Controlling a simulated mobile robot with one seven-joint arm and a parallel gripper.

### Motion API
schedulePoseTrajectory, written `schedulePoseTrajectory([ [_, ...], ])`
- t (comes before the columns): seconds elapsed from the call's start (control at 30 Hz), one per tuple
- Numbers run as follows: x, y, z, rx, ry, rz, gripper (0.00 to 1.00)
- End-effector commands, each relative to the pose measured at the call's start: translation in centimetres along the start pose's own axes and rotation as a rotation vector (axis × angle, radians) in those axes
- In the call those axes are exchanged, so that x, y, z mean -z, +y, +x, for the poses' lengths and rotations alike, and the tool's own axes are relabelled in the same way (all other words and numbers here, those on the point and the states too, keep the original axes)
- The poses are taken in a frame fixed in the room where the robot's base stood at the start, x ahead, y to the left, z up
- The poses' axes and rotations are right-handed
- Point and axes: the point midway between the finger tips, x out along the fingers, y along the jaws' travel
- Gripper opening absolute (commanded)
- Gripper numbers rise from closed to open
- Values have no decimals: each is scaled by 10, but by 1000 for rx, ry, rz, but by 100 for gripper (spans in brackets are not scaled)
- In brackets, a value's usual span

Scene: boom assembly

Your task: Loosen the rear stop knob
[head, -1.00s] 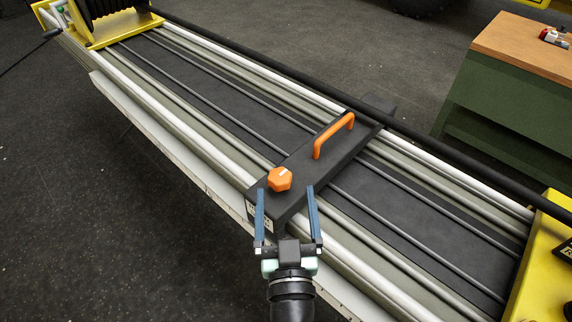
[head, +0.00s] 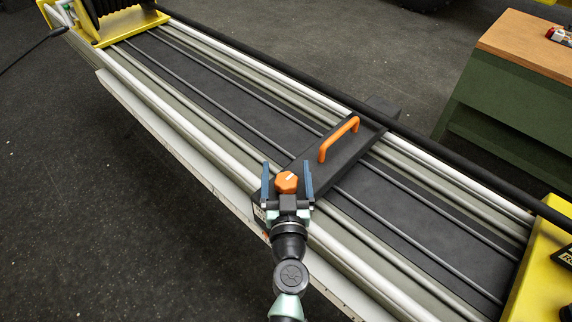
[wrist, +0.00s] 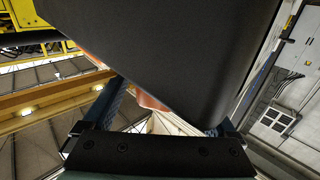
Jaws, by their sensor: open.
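The orange stop knob (head: 287,182) with a white mark sits on the near end of a black crossbar (head: 325,165) that spans the rails. It stands between the two blue fingers of my gripper (head: 287,180). My gripper is open, with one finger on each side of the knob. I cannot tell whether either finger touches it. In the wrist view a large dark surface fills the upper middle, and a small orange part, seemingly the knob (wrist: 150,103), shows beneath it between the fingers (wrist: 165,112).
An orange handle (head: 338,138) rises from the crossbar beyond the knob. Long pale rails (head: 190,142) run along both sides of the dark bed. Yellow end parts stand at upper left (head: 130,28) and lower right (head: 540,250). A green cabinet (head: 500,105) is at right.

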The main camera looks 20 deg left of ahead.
Motion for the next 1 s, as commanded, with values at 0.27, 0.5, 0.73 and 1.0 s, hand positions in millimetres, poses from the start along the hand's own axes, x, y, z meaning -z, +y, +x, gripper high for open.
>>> schedulePoseTrajectory([
  [0.27,0,0,11,0,0,1,92],
  [0.5,0,0,11,0,0,0,83],
  [0.73,0,0,11,0,0,0,41],
  [1.0,0,0,11,1,0,0,6],
])
